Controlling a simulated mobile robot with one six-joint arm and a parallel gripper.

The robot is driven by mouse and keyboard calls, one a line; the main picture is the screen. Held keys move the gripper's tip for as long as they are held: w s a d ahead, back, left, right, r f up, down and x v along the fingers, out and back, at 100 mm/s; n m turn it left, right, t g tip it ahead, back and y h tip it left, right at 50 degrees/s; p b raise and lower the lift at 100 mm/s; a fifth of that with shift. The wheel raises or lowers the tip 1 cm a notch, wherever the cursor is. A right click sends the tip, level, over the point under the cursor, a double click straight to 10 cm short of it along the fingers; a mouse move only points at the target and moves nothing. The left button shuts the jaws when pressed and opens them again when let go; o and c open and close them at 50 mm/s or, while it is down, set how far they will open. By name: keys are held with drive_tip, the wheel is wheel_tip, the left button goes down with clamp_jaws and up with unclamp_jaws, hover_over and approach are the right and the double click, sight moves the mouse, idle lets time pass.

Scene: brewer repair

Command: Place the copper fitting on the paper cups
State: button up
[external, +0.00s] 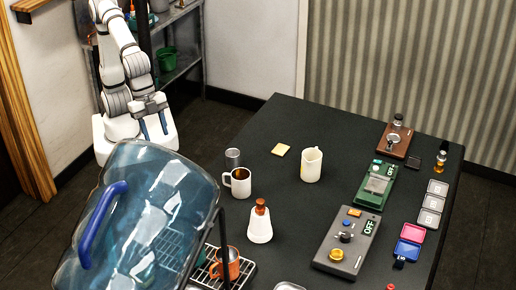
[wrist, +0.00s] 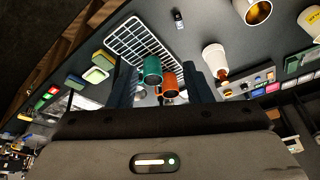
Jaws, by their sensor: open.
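A white tapered shape that looks like upturned paper cups (external: 260,230) stands on the dark table, left of the grey control box. A copper-brown fitting (external: 260,207) sits upright on top of it. In the wrist view the white cups (wrist: 212,54) and the copper fitting (wrist: 222,73) show right of centre, in contact. My gripper (external: 155,131) is open and empty beyond the table's far left edge, well away from them. Its two dark blue fingers (wrist: 157,88) stand apart in the wrist view.
A white mug (external: 239,183), a metal cup (external: 233,158) and a cream pitcher (external: 311,165) stand behind the cups. An orange mug (external: 224,265) is on the wire rack by the large blue transparent cover (external: 150,215). Devices line the right side. The table's middle is mostly clear.

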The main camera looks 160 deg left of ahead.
drive_tip(key=s+d+f+m, duration=0.1)
drive_tip(key=s+d+f, duration=0.1)
drive_tip(key=s, duration=0.5)
drive_tip(key=s+d+f+m+h, duration=0.1)
drive_tip(key=s+d+f, duration=0.2)
drive_tip(key=s+d, duration=0.2)
drive_tip(key=s+d+f, duration=0.2)
drive_tip(key=s+d, duration=0.1)
drive_tip(key=s, duration=0.6)
drive_tip(key=shift+d+f+m, duration=0.2)
drive_tip(key=shift+d+m, duration=0.05)
drive_tip(key=shift+m, duration=0.15)
drive_tip(key=shift+f+b, duration=0.35)
drive_tip(key=shift+f, duration=0.1)
